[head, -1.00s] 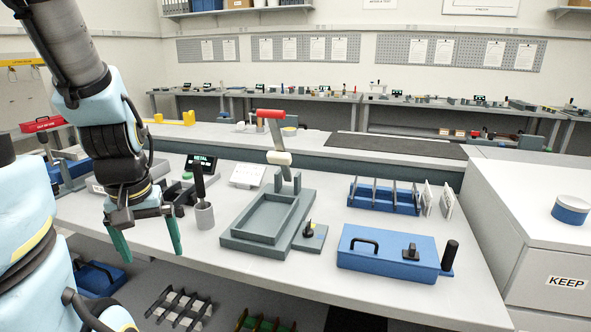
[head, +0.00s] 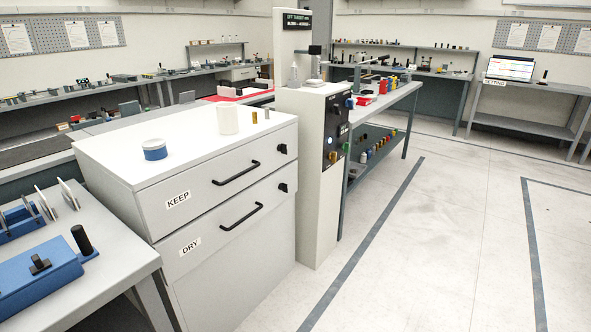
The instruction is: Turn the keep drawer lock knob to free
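In the head view, a white cabinet (head: 150,206) stands left of centre with two drawers. The upper drawer is labelled KEEP (head: 178,200) and has a black bar handle (head: 236,173). The keep drawer lock knob (head: 282,149) is a small black knob at the right end of that drawer front; its exact turn position is too small to tell. The lower drawer is labelled DRY (head: 190,246) and has its own handle and a similar black knob (head: 283,188). Both drawers look shut. My gripper is out of view.
On the cabinet top stand a blue and white round tin (head: 155,149), a white jar (head: 228,120) and small brass pieces. A tall white machine column (head: 318,180) adjoins the cabinet's right. A workbench with a blue box (head: 35,280) is at left. The floor (head: 430,250) at right is clear.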

